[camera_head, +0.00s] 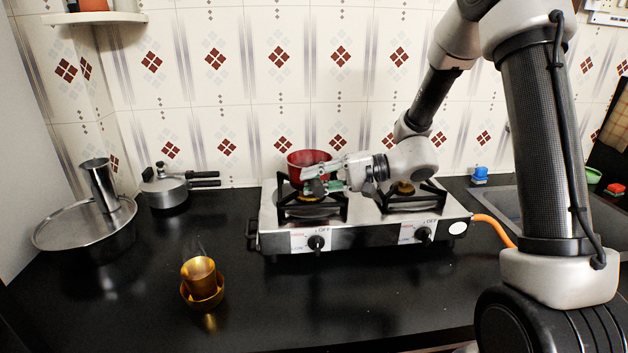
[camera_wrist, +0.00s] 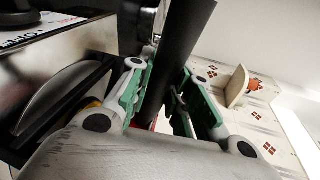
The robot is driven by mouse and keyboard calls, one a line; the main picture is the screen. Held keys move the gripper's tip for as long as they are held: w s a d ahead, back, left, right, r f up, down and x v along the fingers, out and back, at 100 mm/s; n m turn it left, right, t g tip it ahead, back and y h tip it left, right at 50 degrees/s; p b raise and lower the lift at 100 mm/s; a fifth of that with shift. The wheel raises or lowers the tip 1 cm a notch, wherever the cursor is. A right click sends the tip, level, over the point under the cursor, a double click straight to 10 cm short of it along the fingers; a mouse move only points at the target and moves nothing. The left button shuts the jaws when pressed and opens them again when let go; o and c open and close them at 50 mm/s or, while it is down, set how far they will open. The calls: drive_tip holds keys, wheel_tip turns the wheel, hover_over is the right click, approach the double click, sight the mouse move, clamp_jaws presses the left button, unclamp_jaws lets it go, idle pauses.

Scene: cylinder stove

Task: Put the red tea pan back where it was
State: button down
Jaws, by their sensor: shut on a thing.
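The red tea pan (camera_head: 304,157) is over the left burner of the silver two-burner stove (camera_head: 370,232) in the head view. It looks upright; I cannot tell whether it rests on the black burner grate (camera_head: 318,213) or hangs just above it. My gripper (camera_head: 322,186) reaches in from the right and is shut at the front right of the pan. In the wrist view the green-padded fingers (camera_wrist: 158,96) close around the pan's long black handle (camera_wrist: 182,50). Only a sliver of red shows there, and most of the pan is hidden.
A pressure cooker (camera_head: 165,191) and a lidded steel pot (camera_head: 85,226) stand at the left. A brass cup (camera_head: 199,276) sits in a brass bowl in front. An orange gas hose (camera_head: 494,229) leaves the stove's right side, near the sink. The counter front centre is clear.

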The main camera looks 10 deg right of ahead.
drive_tip(key=shift+f, duration=0.1)
drive_tip(key=c, duration=1.3)
unclamp_jaws()
